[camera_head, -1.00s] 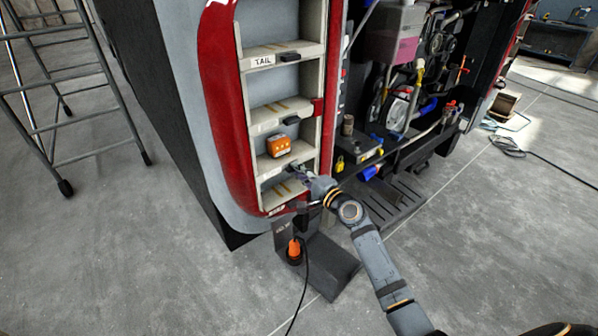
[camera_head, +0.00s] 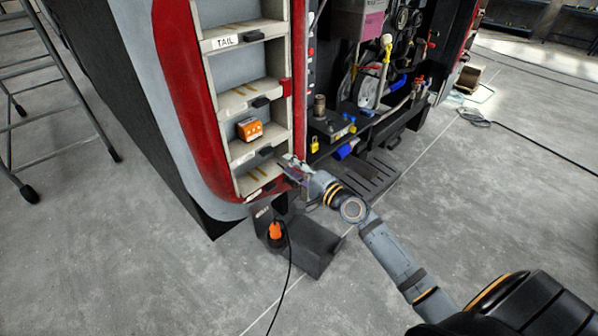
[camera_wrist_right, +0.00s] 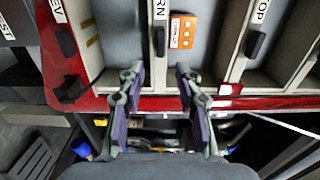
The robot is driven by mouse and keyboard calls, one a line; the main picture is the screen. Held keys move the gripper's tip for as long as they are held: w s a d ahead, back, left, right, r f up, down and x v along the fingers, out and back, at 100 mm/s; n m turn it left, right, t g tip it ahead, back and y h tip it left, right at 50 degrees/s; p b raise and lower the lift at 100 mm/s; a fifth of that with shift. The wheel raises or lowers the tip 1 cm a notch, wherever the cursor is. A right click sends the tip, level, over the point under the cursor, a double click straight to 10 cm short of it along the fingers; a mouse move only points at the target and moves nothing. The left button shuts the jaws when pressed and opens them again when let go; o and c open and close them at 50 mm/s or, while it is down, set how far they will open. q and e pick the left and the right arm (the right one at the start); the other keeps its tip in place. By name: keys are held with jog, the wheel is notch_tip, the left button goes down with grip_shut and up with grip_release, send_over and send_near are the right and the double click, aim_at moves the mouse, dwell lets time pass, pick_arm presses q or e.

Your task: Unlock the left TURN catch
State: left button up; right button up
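The TURN catch is a small black bar (camera_wrist_right: 159,41) on the pale divider, below a label reading "RN" in the right wrist view. It lies along the divider. In the head view it is the dark bar (camera_head: 264,152) just below the orange unit (camera_head: 249,129). That orange unit (camera_wrist_right: 183,31) lies in the bay right of the catch in the wrist view. My right gripper (camera_wrist_right: 160,82) is open and empty. Its fingertips are at the red rim, in line with the catch but apart from it. In the head view the gripper (camera_head: 291,168) is right of the rack. My left gripper is not in view.
Similar black catches sit on neighbouring dividers, by the REV (camera_wrist_right: 66,42) and STOP (camera_wrist_right: 256,44) labels. A red piece (camera_wrist_right: 230,89) is on the rim. Machinery with a yellow padlock (camera_head: 315,145) is right of the rack. A black stand (camera_head: 310,245) with an orange plug is below.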

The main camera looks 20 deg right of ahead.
jog(key=shift+v, duration=1.9)
jog(key=s+d+f+n+g+h, duration=0.15)
jog(key=d+f, duration=0.25)
jog(key=f, duration=0.8)
jog(key=s+d+f+n+g+h, duration=0.1)
jog(key=s+d+f+g+h, duration=0.2)
jog(key=f, duration=0.9)
jog(key=s+d+f+n+g+h, duration=0.1)
jog(key=s+f+n+g, duration=0.1)
jog(key=s+f, duration=0.55)
jog(key=s+d+f+n+g+h, duration=0.15)
jog(key=s+f, duration=0.25)
jog(key=f, duration=0.7)
jog(key=s+a+f+n+g, duration=0.2)
jog(key=s+f, duration=0.3)
jog(key=s, duration=0.4)
jog(key=s+a+f+n+g, duration=0.2)
jog(key=s+f, duration=0.3)
jog(key=s, duration=0.5)
jog(key=s+a+f+n+g, duration=0.2)
jog(key=s+f+n+g, duration=0.1)
jog(key=s, duration=0.7)
notch_tip(320, 180, down, 2)
jog(key=shift+a+f+n+g, duration=0.15)
jog(key=shift+n+g, duration=0.25)
jog(key=shift+n, duration=0.4)
